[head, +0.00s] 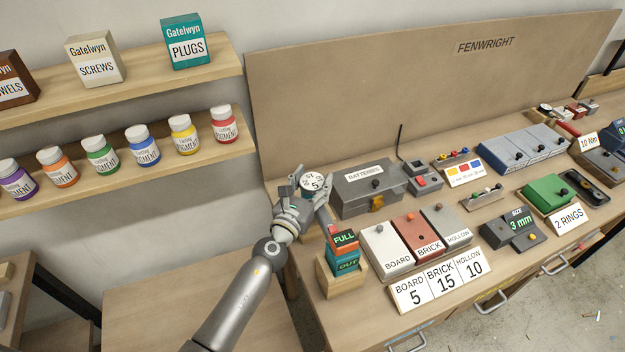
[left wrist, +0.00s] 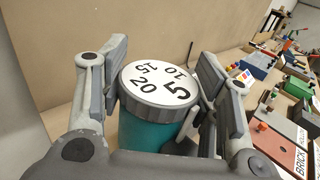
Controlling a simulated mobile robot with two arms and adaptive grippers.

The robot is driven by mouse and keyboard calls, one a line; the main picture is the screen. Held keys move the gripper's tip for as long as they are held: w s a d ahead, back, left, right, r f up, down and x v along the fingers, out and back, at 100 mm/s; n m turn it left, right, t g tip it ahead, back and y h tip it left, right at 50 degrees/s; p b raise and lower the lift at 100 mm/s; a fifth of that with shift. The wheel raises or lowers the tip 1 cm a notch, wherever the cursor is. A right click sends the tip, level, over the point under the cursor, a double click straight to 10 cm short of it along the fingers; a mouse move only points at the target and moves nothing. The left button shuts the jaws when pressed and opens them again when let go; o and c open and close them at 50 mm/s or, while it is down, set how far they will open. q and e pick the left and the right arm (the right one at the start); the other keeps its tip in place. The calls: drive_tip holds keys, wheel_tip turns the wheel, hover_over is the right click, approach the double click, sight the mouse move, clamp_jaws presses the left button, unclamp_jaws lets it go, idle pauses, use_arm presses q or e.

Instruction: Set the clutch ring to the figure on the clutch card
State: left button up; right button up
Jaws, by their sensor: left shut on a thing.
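The clutch ring (left wrist: 160,84) is a grey ribbed ring with a white face marked 5, 10, 15 and 20, on top of a teal body (left wrist: 150,133). My left gripper (head: 312,192) is shut around it, one finger on each side; the ring face also shows in the head view (head: 312,181). In the left wrist view the 5 is on the right and the 20 at lower left. I cannot make out an index mark. The clutch card (head: 440,282) stands at the bench front and reads BOARD 5, BRICK 15, HOLLOW 10. My right gripper is not in view.
A wooden holder (head: 342,284) with FULL and OUT labels stands just right of my left wrist. Behind the card are the BOARD (head: 386,250), BRICK (head: 417,240) and HOLLOW (head: 446,226) blocks. A BATTERIES box (head: 364,190) stands behind. Shelves with jars (head: 140,145) are left.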

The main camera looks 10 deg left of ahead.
use_arm(q)
drive_tip(key=o, duration=1.1)
drive_tip(key=shift+c, duration=0.2)
drive_tip(key=s+a, duration=0.2)
drive_tip(key=s, duration=0.9)
drive_tip(key=shift+s+a, duration=0.15)
drive_tip(key=shift+s, duration=0.25)
drive_tip(key=shift+f, duration=0.1)
